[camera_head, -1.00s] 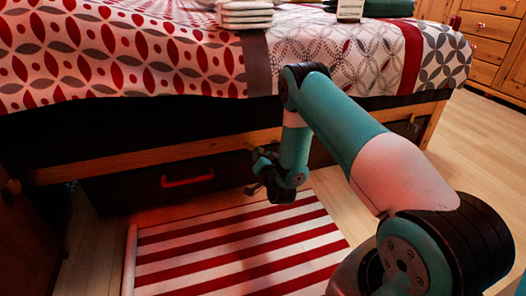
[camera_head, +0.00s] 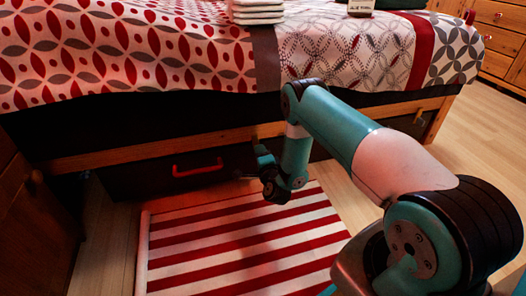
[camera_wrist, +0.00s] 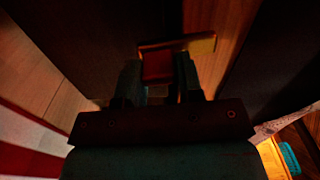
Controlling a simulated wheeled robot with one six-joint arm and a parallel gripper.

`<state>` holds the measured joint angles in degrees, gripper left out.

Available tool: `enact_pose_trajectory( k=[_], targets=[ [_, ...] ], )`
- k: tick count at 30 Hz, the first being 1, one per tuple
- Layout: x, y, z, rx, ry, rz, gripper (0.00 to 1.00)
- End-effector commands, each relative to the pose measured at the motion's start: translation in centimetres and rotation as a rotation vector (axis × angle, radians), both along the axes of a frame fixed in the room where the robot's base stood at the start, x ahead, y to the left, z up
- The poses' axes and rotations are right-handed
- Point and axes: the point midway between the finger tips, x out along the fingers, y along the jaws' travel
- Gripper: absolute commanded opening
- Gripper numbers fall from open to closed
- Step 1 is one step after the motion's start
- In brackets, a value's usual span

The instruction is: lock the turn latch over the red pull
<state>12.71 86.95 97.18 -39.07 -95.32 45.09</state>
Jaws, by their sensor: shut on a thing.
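The red pull (camera_head: 198,168) is a bar handle on the front of the dark drawer (camera_head: 140,182) under the bed. My gripper (camera_head: 254,165) is low in front of the drawer front, to the right of the pull. In the wrist view my gripper (camera_wrist: 158,82) has its two fingers on either side of the lower part of a small reddish and yellowish piece, which looks like the turn latch (camera_wrist: 203,46). The fingers are shut on it. The latch lies slightly tilted across the edge of the wood. In the head view I cannot make out its angle. The pull is not visible in the wrist view.
The wooden bed rail (camera_head: 150,153) runs above the drawer, with a patterned bedspread (camera_head: 120,50) over it. A red and white striped rug (camera_head: 240,235) lies on the floor in front. A wooden cabinet (camera_head: 35,215) stands at the left. Bare floor (camera_head: 460,150) shows at the right.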

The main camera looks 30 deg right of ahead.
Motion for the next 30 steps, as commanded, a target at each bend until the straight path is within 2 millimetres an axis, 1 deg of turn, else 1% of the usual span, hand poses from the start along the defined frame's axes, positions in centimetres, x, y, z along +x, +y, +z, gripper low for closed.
enact_pose_trajectory(
  k=[9,24,25,26,27,28,30],
  targets=[
    [0.08,0.45,-0.11,0.100,-0.028,-0.001,0.10],
    [0.12,0.58,-0.14,0.117,-0.032,0.001,0.10],
    [0.13,0.59,-0.14,0.117,-0.031,0.001,0.38],
    [0.13,0.59,-0.13,0.117,-0.031,0.001,0.45],
    [0.14,0.58,-0.13,0.117,-0.032,0.001,0.55],
    [0.14,0.59,-0.12,0.117,-0.032,0.001,0.60],
    [0.14,0.57,-0.11,0.116,-0.032,0.001,0.60]
  ],
)
